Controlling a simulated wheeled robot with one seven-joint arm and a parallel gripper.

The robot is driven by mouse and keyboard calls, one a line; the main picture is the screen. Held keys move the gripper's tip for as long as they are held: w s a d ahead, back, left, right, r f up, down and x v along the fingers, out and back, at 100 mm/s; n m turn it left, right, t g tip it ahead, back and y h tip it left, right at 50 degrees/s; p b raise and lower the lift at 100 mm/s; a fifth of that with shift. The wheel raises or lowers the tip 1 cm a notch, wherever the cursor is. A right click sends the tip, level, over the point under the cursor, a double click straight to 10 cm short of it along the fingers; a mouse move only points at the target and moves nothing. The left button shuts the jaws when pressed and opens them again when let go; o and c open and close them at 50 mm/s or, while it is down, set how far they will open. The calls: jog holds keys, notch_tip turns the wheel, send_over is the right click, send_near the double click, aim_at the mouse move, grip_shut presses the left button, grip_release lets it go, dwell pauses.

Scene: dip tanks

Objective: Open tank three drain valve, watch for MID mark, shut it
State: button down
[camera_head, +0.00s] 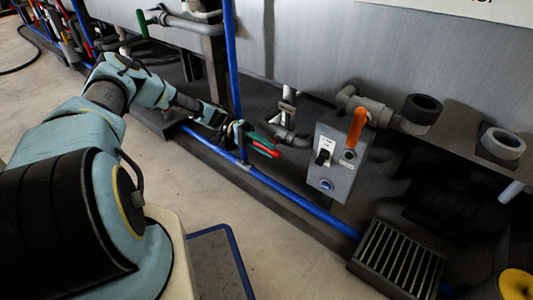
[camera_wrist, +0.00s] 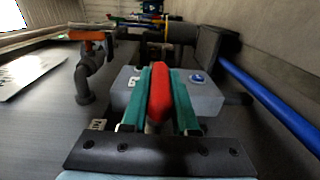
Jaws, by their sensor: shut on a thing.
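A red lever handle (camera_wrist: 160,95) lies lengthwise between the green fingers of my gripper (camera_wrist: 162,98) in the wrist view. The fingers are shut on it, one along each side. In the head view my gripper (camera_head: 259,141) is low in front of the grey tank wall (camera_head: 300,45), and a red end (camera_head: 266,153) shows at its fingertips. The valve body under the handle is mostly hidden by my gripper. I cannot read a tank number or a MID mark.
A grey control box (camera_head: 342,160) with a black switch and a blue button stands right of my gripper. An orange lever (camera_head: 357,125) is near its top. A blue pipe (camera_head: 300,205) runs along the floor edge. A floor grate (camera_head: 398,258) lies at lower right.

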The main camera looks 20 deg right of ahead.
jog(key=shift+s+g, duration=0.1)
jog(key=shift+g, duration=0.2)
jog(key=c, duration=0.7)
grip_release()
jog(key=v, duration=1.1)
jog(key=shift+s, duration=0.1)
